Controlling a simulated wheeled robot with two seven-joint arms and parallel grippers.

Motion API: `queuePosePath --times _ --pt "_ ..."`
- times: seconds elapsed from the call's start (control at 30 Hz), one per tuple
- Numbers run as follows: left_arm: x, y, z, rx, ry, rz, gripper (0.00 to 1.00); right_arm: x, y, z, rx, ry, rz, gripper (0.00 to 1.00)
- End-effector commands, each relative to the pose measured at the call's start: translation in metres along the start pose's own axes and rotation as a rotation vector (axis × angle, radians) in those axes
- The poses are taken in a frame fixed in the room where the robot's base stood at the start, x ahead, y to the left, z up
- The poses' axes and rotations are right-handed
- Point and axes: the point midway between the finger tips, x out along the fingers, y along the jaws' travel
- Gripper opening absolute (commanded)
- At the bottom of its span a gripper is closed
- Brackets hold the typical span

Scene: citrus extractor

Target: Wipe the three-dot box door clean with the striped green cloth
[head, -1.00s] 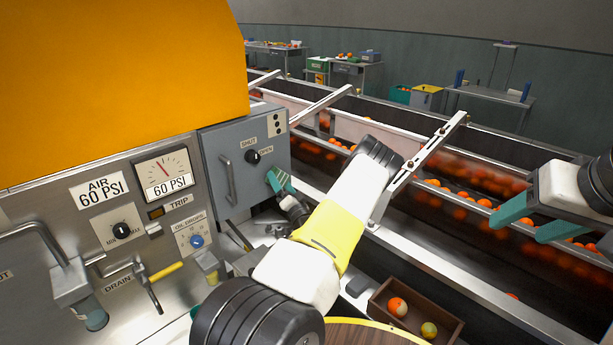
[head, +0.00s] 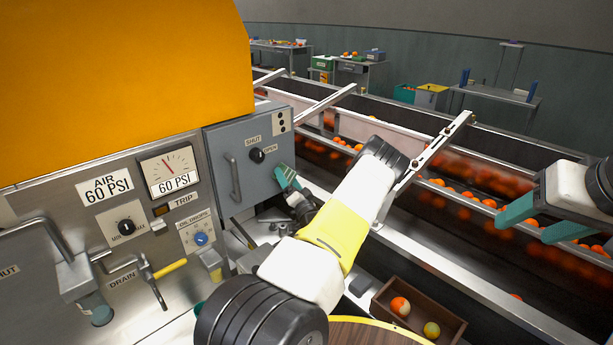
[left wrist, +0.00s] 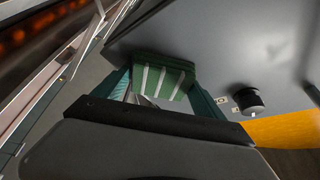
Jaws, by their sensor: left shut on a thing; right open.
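The three-dot box door (head: 232,175) is the grey front of a box, with a bar handle, a black SHUT/OPEN knob and a three-dot plate at its upper right corner. The door looks closed. My left gripper (head: 285,177) is at the door's right edge. In the left wrist view, it is shut on the striped green cloth (left wrist: 165,75), folded with white stripes, close to the grey door face (left wrist: 230,45). I cannot tell whether the cloth touches the door. The cloth is hidden in the head view. My right gripper (head: 530,220) is open and empty at the right, over the conveyor.
The steel panel (head: 125,270) with gauge, knobs and drain valve adjoins the box on the left. A metal rail bracket (head: 430,150) stands close to my left arm. A conveyor carries oranges (head: 475,200) behind. A wooden tray (head: 448,318) with two fruits lies at the front.

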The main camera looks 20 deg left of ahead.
Motion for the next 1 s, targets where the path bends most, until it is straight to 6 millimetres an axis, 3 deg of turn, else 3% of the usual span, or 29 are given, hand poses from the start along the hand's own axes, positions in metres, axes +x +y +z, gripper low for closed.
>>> queuePosePath --times 0.4,1.0 --pt "0.003 0.001 -0.003 -0.001 0.001 -0.003 0.43 0.000 0.000 0.000 0.000 0.000 0.000 0.56" --pt "-0.050 0.001 -0.023 0.000 0.000 -0.002 0.43 0.000 0.000 0.000 0.000 0.000 0.000 0.56"
